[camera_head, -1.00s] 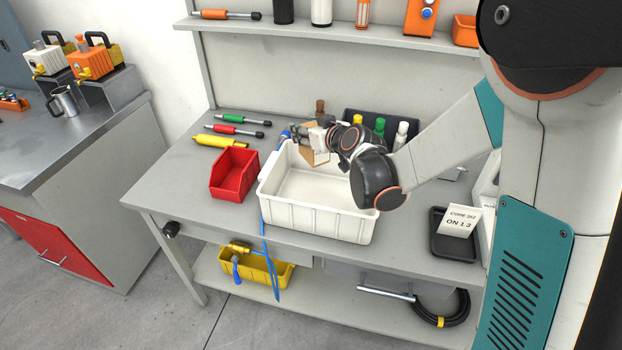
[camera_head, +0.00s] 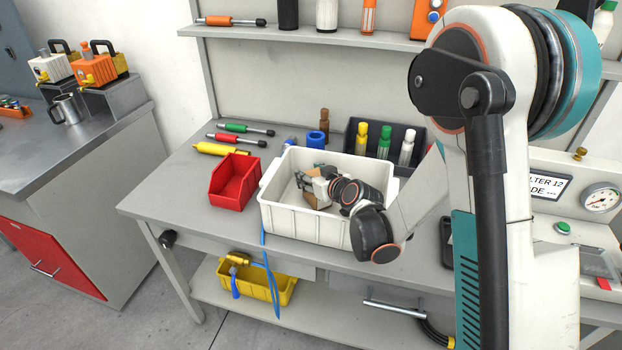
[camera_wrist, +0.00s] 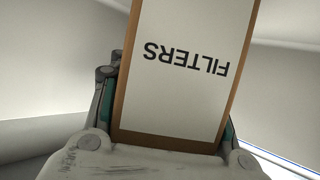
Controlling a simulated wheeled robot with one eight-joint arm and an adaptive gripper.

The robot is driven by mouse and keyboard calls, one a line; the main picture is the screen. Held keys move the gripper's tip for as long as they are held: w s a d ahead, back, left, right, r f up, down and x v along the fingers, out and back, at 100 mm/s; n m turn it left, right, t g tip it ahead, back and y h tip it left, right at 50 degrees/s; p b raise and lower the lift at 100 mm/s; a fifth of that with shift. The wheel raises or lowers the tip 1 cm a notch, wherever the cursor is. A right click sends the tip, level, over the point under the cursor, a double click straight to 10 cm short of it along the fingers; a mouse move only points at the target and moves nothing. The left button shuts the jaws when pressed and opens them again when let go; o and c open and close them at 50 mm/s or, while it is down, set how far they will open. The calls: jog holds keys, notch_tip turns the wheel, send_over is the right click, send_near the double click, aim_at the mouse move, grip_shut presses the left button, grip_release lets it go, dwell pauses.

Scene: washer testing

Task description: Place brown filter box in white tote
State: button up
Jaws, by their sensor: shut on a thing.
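The brown filter box (camera_wrist: 187,70), with a white label reading "FILTERS", fills the middle of the wrist view. My gripper (camera_head: 308,186) is shut on it, one finger on each side. In the head view the brown box (camera_head: 321,190) is small and partly hidden by my gripper. The white tote (camera_head: 300,222) stands on the grey workbench. My gripper and the box are inside the tote's opening, between its walls. Pale tote walls surround the box in the wrist view. I cannot tell whether the box touches the tote floor.
A red bin (camera_head: 234,182) stands left of the tote. A dark tray of capped bottles (camera_head: 385,146) and a blue ring (camera_head: 316,139) are behind it. Screwdriver-like tools (camera_head: 240,140) lie at the back left. A gauge panel (camera_head: 580,200) is at right.

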jog(key=o, duration=1.1)
jog(key=shift+r, duration=0.1)
jog(key=shift+s+d+r, duration=0.15)
jog(key=shift+s, duration=0.1)
jog(key=p+v, duration=0.2)
jog(key=v, duration=0.5)
jog(key=shift+p, duration=0.3)
